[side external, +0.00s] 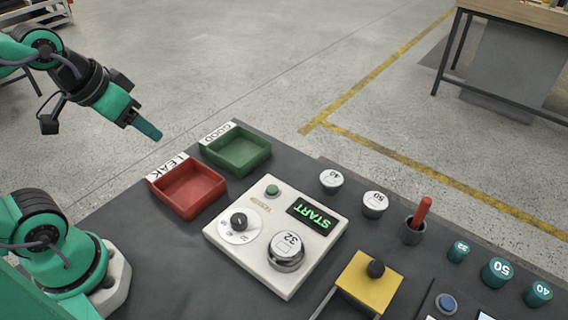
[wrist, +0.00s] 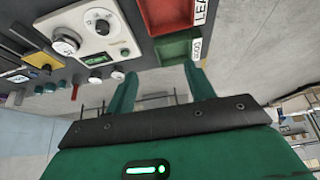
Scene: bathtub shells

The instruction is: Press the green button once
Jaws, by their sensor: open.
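The green button (side external: 273,191) is a small round button at the far left corner of the white control panel (side external: 225,247). It also shows small in the wrist view, on the panel near its edge (wrist: 124,52). The panel has a lit START display (side external: 312,214), a black knob (side external: 239,221) and a round piece marked 32 (side external: 286,250). My gripper (side external: 150,131) is in the air at upper left, left of the green button and well apart from it. In the wrist view, its two green fingers (wrist: 162,82) are apart, with nothing held between them.
A red LEAK tray (side external: 187,190) and a green GOOD tray (side external: 236,150) lie beside the panel. White caps (side external: 375,203), a cup with a red stick (side external: 414,232), a yellow block (side external: 369,283), teal caps (side external: 497,272) and a blue button (side external: 446,303) stand to the right.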

